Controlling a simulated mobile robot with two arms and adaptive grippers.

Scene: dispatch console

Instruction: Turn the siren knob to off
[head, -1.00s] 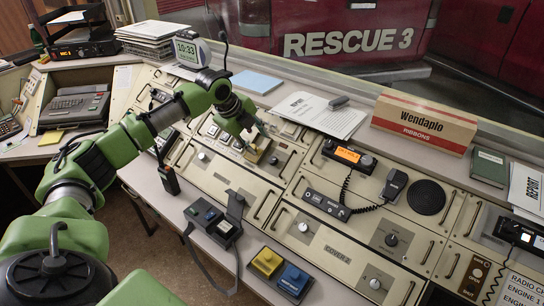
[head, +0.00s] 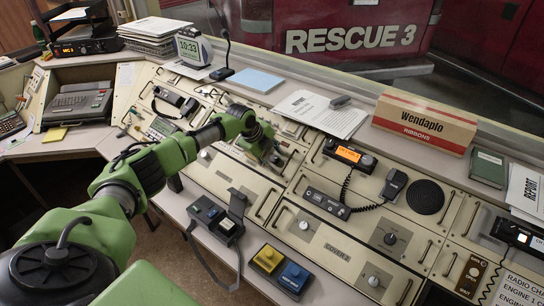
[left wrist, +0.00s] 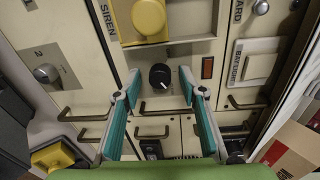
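The siren knob (left wrist: 159,76) is a small round black knob with a pale mark, on a beige panel in the left wrist view. It sits below a large yellow button (left wrist: 149,18) beside the "SIREN" lettering (left wrist: 108,20). My left gripper (left wrist: 159,74) is open. Its two teal-padded fingers stand apart, one on each side of the knob in that view, with visible gaps. I cannot tell how far the tips are from the panel. In the head view the left gripper (head: 262,150) is over the console and hides part of the siren panel. My right gripper is not in view.
A red indicator (left wrist: 207,67) is close to the right finger. In the head view, an orange-lit radio (head: 347,154) and ribbon box (head: 424,122) stand farther right.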

